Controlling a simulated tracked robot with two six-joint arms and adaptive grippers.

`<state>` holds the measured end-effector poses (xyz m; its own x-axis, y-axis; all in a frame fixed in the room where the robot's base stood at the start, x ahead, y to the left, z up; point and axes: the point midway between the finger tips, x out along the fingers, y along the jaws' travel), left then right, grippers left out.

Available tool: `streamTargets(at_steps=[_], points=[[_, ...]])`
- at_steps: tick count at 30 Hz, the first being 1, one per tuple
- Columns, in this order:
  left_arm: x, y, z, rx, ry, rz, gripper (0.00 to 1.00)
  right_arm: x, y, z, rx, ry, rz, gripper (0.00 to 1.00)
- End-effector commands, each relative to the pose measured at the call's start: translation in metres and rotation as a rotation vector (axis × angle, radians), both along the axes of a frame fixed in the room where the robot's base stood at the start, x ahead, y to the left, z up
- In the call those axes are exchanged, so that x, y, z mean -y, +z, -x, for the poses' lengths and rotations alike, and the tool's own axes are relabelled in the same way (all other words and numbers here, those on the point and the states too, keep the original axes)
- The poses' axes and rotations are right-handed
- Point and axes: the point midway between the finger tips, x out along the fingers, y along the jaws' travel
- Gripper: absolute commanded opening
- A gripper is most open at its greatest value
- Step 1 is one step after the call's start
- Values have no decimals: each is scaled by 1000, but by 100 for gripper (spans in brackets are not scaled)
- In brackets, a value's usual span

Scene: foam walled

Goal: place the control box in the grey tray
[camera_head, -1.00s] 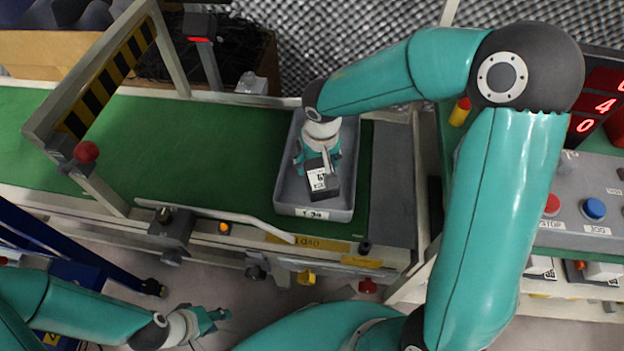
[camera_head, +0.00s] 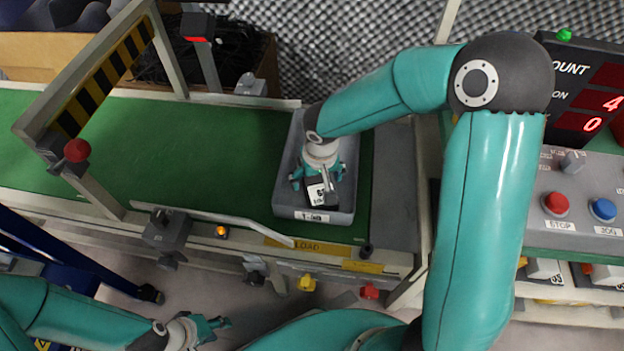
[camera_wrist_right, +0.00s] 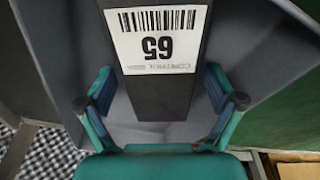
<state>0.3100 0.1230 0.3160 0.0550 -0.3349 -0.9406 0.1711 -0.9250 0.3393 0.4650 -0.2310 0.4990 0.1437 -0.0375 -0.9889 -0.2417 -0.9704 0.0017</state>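The control box (camera_head: 318,192) is black with a white barcode label and lies inside the grey tray (camera_head: 285,200) on the green belt. In the right wrist view the box (camera_wrist_right: 160,100) shows its label reading 65, with the tray floor around it. My right gripper (camera_head: 318,180) is down in the tray over the box, which it partly hides. In the wrist view the right gripper's fingers (camera_wrist_right: 160,92) are spread on either side of the box, with small gaps beside it. My left gripper (camera_head: 222,322) is at the lower left, off the conveyor; its opening is unclear.
The green conveyor belt (camera_head: 190,150) is clear left of the tray. A striped gate (camera_head: 100,85) with a red knob spans it. A guide rail (camera_head: 220,220) runs along the front edge. A control panel (camera_head: 580,205) stands at the right.

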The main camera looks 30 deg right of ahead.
Motion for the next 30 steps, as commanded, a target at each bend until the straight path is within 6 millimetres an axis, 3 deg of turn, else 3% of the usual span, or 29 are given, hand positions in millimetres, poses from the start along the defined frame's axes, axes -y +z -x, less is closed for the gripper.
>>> streamTargets(at_steps=[11, 17, 24, 30], points=[[0, 5, 0, 0, 0, 0, 40, 0, 6, 0, 1, 1, 0, 93], [0, 17, 0, 0, 0, 0, 40, -2, 36, 4, 4, 1, 0, 93], [0, 34, 0, 0, 0, 0, 40, -3, 86, 11, 4, 1, 0, 93], [0, 43, 0, 0, 0, 0, 40, -5, 113, 15, 2, 1, 1, 93]])
